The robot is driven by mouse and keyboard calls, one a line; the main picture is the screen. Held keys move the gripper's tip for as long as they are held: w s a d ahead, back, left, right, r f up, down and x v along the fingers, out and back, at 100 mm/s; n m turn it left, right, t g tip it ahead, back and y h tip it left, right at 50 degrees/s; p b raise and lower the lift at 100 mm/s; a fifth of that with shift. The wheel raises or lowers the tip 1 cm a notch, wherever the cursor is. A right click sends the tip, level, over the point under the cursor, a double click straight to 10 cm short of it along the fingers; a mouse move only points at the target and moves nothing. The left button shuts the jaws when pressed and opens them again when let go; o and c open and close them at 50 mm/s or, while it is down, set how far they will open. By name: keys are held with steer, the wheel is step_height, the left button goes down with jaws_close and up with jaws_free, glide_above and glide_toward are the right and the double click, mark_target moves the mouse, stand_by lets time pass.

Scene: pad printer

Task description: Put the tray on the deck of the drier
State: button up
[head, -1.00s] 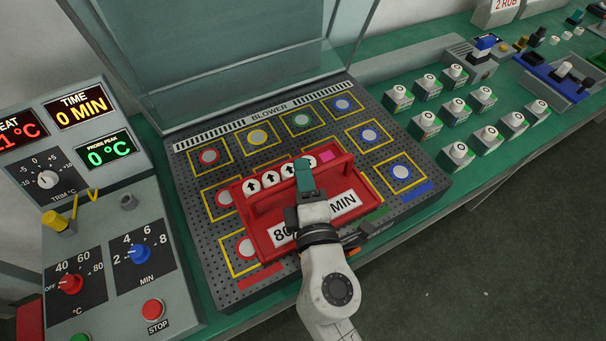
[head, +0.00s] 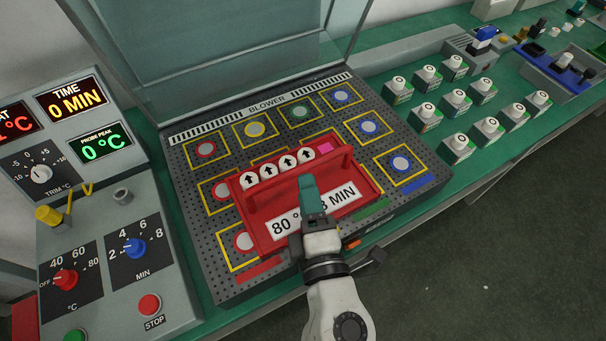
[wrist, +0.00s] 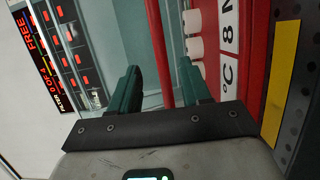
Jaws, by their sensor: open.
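The red tray (head: 262,205) sits on the perforated grey deck of the drier (head: 228,288), in its front middle part, turned slightly against the deck's grid. It holds several white round pieces with black arrows (head: 286,165) and has a pink square at its far corner. Its white label reads 80 °C and a partly hidden MIN figure. My gripper (head: 308,190) is in front of the tray in the head view and covers part of the label.
The glass lid (head: 240,60) stands raised behind the deck. The control panel (head: 100,250) is at the left. Several white-topped green-and-grey blocks (head: 457,100) stand on the green bench at the right. Coloured rings in yellow squares mark the deck.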

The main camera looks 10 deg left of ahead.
steer(key=b+v, duration=0.1)
steer(key=v, duration=0.3)
steer(key=shift+s+d+f, duration=0.1)
steer(key=shift+s+f, duration=0.05)
steer(key=shift+s, duration=0.15)
steer(key=shift+s+d, duration=0.2)
steer(key=shift+s, duration=0.45)
